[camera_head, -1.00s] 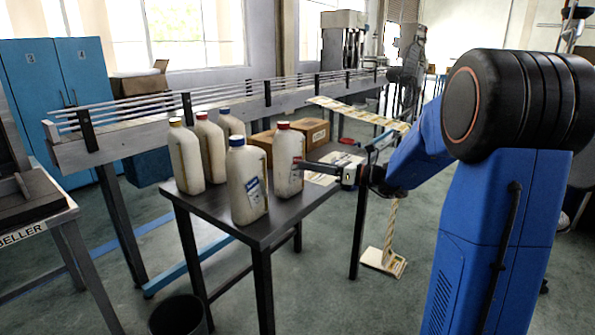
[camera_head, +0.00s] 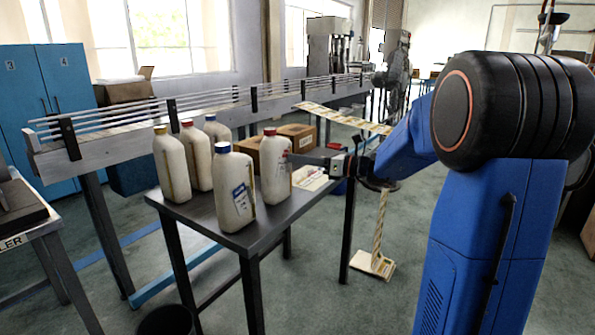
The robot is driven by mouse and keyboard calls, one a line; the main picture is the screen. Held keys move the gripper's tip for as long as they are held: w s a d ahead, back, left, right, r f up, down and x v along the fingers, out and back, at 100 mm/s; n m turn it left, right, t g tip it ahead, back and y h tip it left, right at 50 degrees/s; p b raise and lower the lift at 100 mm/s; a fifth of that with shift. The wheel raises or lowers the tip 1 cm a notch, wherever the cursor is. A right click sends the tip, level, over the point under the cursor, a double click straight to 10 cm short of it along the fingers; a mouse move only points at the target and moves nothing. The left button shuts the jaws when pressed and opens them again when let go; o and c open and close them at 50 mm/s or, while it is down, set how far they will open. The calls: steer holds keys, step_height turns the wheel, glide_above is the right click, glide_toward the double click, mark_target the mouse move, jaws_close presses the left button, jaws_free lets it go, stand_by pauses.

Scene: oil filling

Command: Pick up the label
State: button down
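My gripper (camera_head: 308,160) is at the right end of the dark table (camera_head: 262,240), pointing left beside a white bottle with a red cap (camera_head: 275,172). Its tip appears close to that bottle; I cannot tell whether they touch. The fingers are seen edge-on and small, so their opening is unclear. Pale printed sheets, possibly labels (camera_head: 312,182), lie on the table below and behind the gripper, partly hidden.
More white bottles (camera_head: 171,165) stand at the table's left. Cardboard boxes (camera_head: 297,135) are behind the red-capped bottle. A conveyor (camera_head: 110,145) runs behind the table. A long printed strip (camera_head: 345,118) lies at the right. A dark bin (camera_head: 165,321) is on the floor.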

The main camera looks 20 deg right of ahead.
step_height(320, 180, up, 14)
stand_by(0.3)
steer(key=s+d+r, duration=0.3)
steer(key=s+d, duration=0.1)
steer(key=s, duration=0.1)
steer(key=shift+d, duration=0.35)
stand_by(1.2)
